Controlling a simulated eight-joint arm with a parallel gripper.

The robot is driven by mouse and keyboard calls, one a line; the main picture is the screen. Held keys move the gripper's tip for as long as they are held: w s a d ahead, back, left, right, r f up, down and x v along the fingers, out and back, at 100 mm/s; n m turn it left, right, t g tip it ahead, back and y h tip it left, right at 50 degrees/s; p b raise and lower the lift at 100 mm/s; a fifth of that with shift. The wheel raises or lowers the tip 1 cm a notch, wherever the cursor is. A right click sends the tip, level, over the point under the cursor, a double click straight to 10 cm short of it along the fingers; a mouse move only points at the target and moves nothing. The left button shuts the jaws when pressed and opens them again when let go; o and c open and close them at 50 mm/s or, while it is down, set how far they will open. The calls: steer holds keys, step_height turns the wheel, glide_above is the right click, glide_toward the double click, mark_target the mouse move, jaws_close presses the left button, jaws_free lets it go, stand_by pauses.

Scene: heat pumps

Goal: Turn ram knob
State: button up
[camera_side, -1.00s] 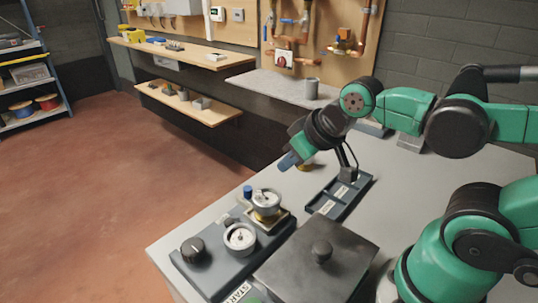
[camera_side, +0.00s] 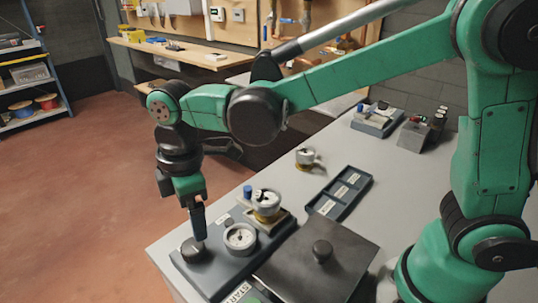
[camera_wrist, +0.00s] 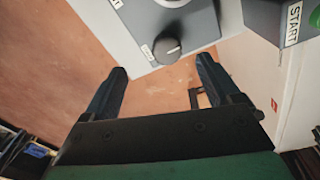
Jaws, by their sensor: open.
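The black round ram knob (camera_side: 193,250) sits at the near-left end of the grey gauge panel (camera_side: 218,262). In the wrist view the knob (camera_wrist: 167,50) shows with a white pointer line, beside a small white label. My gripper (camera_side: 200,238) points down over the knob in the side view and hides part of it. In the wrist view my gripper (camera_wrist: 162,65) is open, with one finger to each side of the knob in the picture. I cannot tell whether the fingers touch it.
A white dial gauge (camera_side: 240,237) and a brass-based gauge (camera_side: 266,204) stand on the panel. A dark lidded box (camera_side: 318,262) and START label (camera_wrist: 293,22) are to the right. A blue tray (camera_side: 338,192) and another gauge (camera_side: 306,158) lie behind. The table edge is close left.

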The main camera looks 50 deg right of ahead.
mark_target(191, 246)
steer(key=shift+a+f+n+g, duration=0.3)
steer(key=shift+a+f+n, duration=0.25)
steer(key=shift+a+n, duration=0.2)
steer(key=shift+f, duration=2.8)
jaws_close()
